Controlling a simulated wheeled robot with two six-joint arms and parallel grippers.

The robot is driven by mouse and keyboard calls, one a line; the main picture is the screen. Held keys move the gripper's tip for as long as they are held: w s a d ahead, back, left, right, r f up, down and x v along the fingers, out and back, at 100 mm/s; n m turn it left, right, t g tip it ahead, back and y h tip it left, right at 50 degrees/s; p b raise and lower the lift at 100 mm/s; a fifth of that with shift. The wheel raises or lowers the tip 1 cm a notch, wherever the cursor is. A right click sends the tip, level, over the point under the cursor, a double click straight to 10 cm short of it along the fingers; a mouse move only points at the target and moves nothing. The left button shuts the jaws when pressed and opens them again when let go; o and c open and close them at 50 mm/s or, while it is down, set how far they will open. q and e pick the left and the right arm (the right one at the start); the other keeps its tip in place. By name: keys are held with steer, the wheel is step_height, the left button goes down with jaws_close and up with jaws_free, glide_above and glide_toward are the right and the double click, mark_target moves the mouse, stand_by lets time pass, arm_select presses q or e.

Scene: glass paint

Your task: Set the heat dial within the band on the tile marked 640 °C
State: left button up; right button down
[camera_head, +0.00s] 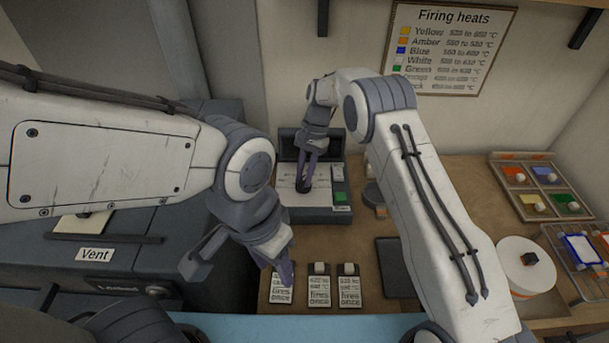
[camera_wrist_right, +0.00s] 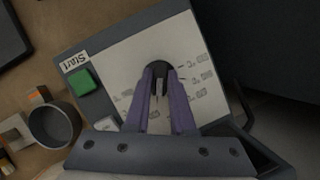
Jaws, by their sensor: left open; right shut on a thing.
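The heat dial is a dark round knob (camera_wrist_right: 159,72) on the pale face of the control box (camera_head: 330,215). My right gripper (camera_head: 305,186) is shut on the dial; its purple fingers (camera_wrist_right: 165,90) close around it in the right wrist view. Scale marks and numbers ring the dial, too small and blurred to read. Which mark it points to cannot be told. Three tiles stand at the front: a left tile (camera_head: 281,288), a middle tile (camera_head: 319,287) and a right tile (camera_head: 349,287); their temperatures are not clearly legible. My left gripper (camera_head: 240,272) is open and empty, left of the tiles.
A green Start button (camera_wrist_right: 82,82) sits on the box beside the dial. A round grey cup (camera_wrist_right: 54,124) stands near it. The Firing heats chart (camera_head: 450,45) hangs on the wall. A colour tray (camera_head: 540,218) and white round stand (camera_head: 505,262) are at right.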

steer(key=shift+d, duration=0.1)
steer(key=c, duration=0.8)
jaws_free()
steer(key=shift+o, duration=0.2)
steer(key=shift+r, duration=0.1)
steer(key=p+v, duration=0.7)
steer(key=v, duration=0.3)
steer(key=shift+r, duration=0.2)
steer(key=shift+d, duration=0.15)
